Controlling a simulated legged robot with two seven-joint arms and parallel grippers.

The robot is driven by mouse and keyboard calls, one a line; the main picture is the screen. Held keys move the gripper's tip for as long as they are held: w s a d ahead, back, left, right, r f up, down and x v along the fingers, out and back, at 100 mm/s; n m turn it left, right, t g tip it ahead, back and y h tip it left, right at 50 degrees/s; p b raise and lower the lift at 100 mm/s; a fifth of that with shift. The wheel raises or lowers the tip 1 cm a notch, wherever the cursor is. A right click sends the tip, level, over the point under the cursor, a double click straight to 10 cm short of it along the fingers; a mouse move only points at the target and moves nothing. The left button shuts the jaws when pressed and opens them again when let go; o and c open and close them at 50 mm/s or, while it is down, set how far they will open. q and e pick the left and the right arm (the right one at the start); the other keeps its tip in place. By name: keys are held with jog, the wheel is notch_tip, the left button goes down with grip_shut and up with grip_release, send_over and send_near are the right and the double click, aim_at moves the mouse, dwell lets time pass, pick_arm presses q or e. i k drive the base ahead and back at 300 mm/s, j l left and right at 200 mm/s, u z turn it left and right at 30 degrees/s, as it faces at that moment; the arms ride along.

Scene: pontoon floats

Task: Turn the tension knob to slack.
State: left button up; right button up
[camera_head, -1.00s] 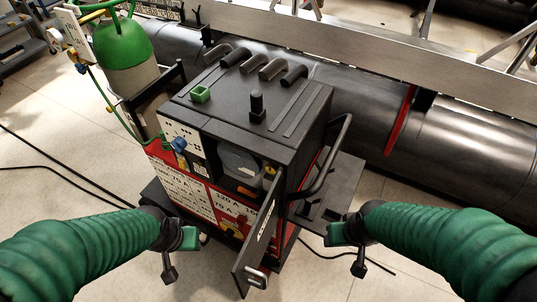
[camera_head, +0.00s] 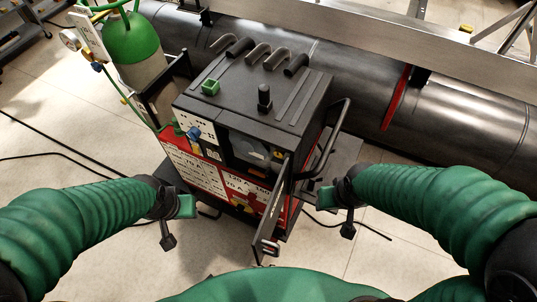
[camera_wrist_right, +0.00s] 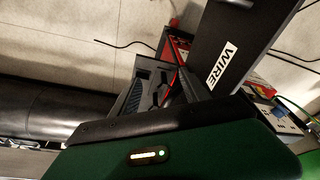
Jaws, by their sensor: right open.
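The black and red welding machine (camera_head: 250,105) stands in front of me, with its hinged side door (camera_head: 270,222) swung open toward me. A grey drum-like part (camera_head: 246,148) shows in the open compartment. A small yellowish part (camera_head: 277,155) sits near the compartment's door side; I cannot tell whether it is the tension knob. My left gripper (camera_head: 184,208) hangs left of the machine's front, apart from it; its jaws are unclear. My right gripper (camera_head: 330,198) is open and empty, right of the door and apart from it. In the right wrist view the door's WIRE label (camera_wrist_right: 222,64) shows.
A green-topped gas cylinder (camera_head: 132,45) stands behind the machine at left. A large dark pipe (camera_head: 460,120) lies behind it. A black handle (camera_head: 335,140) sticks out at the machine's right. Black cables (camera_head: 60,157) lie on the floor at left.

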aim_at(280, 153)
jog(key=j, duration=1.25)
jog(key=k+j, duration=0.4)
jog(key=j, duration=0.2)
